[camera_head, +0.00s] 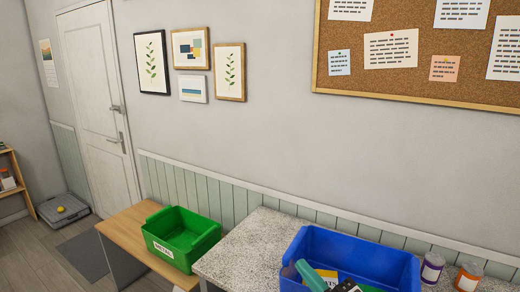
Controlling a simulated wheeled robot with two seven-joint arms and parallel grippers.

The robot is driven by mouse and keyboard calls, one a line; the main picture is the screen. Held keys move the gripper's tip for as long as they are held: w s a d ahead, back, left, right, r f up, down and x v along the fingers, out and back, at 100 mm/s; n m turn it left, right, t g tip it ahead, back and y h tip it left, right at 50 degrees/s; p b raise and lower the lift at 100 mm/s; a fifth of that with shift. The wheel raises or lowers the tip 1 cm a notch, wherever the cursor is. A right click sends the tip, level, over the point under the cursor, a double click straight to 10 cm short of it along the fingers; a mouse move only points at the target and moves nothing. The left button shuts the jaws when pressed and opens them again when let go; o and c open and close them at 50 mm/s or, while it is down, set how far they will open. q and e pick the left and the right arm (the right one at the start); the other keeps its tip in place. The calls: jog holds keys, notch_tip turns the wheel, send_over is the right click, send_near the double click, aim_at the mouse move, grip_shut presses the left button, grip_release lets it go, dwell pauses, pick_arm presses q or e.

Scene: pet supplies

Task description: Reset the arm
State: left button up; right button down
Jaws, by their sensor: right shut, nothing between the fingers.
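Only a small dark part of my right gripper (348,286) shows at the bottom edge of the head view, in front of the blue bin (385,263). It is shut, with nothing seen held in it. The rest of the right arm is out of the picture. My left gripper does not show.
The blue bin on the speckled grey table (240,255) holds a green-handled item (308,274) and a yellow packet. Two lidded jars (432,268) (468,277) stand right of it. A green bin (180,236) sits on a wooden table (126,230) to the left.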

jog(key=s+d+f+m+g+h, duration=0.2)
jog(key=s+d+f+m+h, duration=0.1)
jog(key=d+f+m+h, duration=0.4)
jog(key=s+d+f+m+g+h, duration=0.2)
jog(key=s+d+f+m+h, duration=0.15)
jog(key=f+m+h, duration=0.5)
jog(key=s+f+m+g+y, duration=0.25)
jog(key=s+f+g, duration=0.2)
jog(key=s, duration=0.45)
jog(key=s+f+m+g+y, duration=0.1)
jog(key=s+f+m+g, duration=0.3)
jog(key=s, duration=0.4)
notch_tip(320, 180, down, 32)
jog(key=s+f+n+g+b, duration=0.1)
jog(key=s+g+b, duration=0.2)
jog(key=b, duration=0.3)
jog(key=s+d+f+b, duration=0.2)
jog(key=s+f, duration=0.6)
jog(key=f, duration=0.2)
jog(key=s+d+f+g+b, duration=0.1)
jog(key=s+f+b, duration=0.1)
jog(key=s+f, duration=0.5)
notch_tip(320, 180, down, 3)
jog(key=shift+s+d+r+n, duration=0.1)
jog(key=shift+s+d+n, duration=0.2)
jog(key=shift+s+d, duration=0.1)
